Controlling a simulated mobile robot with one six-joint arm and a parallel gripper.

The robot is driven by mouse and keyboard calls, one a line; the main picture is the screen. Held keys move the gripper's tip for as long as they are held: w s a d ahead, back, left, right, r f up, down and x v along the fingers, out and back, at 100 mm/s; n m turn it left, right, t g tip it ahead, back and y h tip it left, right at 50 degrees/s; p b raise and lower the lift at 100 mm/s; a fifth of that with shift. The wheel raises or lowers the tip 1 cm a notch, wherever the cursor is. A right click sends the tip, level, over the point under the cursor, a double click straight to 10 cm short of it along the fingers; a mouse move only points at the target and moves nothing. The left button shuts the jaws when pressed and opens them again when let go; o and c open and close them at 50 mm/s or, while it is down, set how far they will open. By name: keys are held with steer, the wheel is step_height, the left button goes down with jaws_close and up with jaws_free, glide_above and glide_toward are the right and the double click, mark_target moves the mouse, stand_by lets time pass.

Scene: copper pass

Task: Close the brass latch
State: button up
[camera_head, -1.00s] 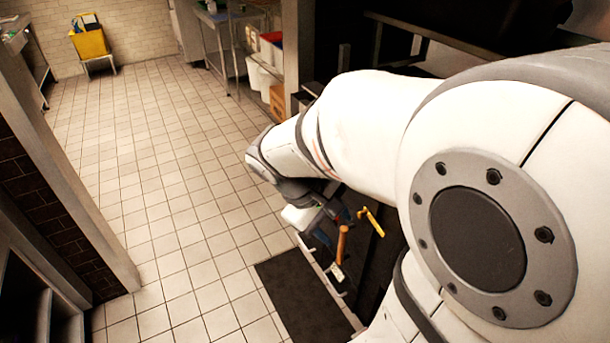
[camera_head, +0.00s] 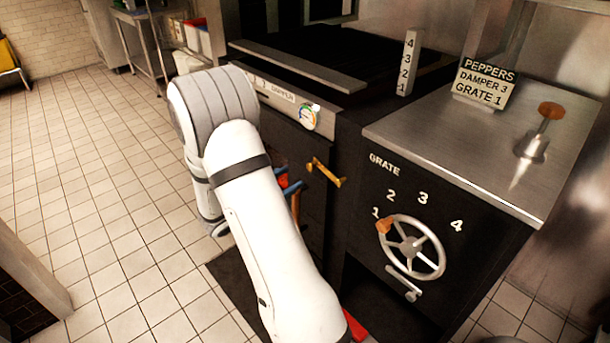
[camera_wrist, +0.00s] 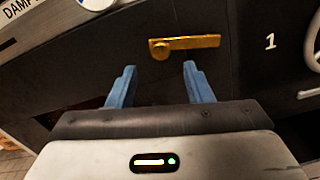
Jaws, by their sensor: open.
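The brass latch (camera_head: 325,173) is a short yellow bar on the dark front of the oven, below the damper gauge. In the wrist view the latch (camera_wrist: 190,43) lies almost level, with a round boss at its left end. I cannot tell whether it is engaged. My gripper (camera_wrist: 160,80) is open and empty, its two blue fingers pointing toward the dark front. The latch appears just beyond the fingertips, apart from them. In the head view my arm hides most of the gripper, and only bits of blue show left of the latch.
The grate handwheel (camera_head: 412,248), with an orange knob near number 1, is right of the latch. The damper gauge (camera_head: 308,116) is above it. A sign (camera_head: 484,84) reads peppers, damper 3, grate 1. An orange-knobbed lever (camera_head: 540,130) stands on the steel top. Tiled floor at left is clear.

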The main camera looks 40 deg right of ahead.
mark_target(309, 168)
steer(key=d, duration=0.5)
steer(key=shift+w+d, duration=0.2)
steer(key=shift+d, duration=0.15)
steer(key=shift+c, duration=0.5)
jaws_close()
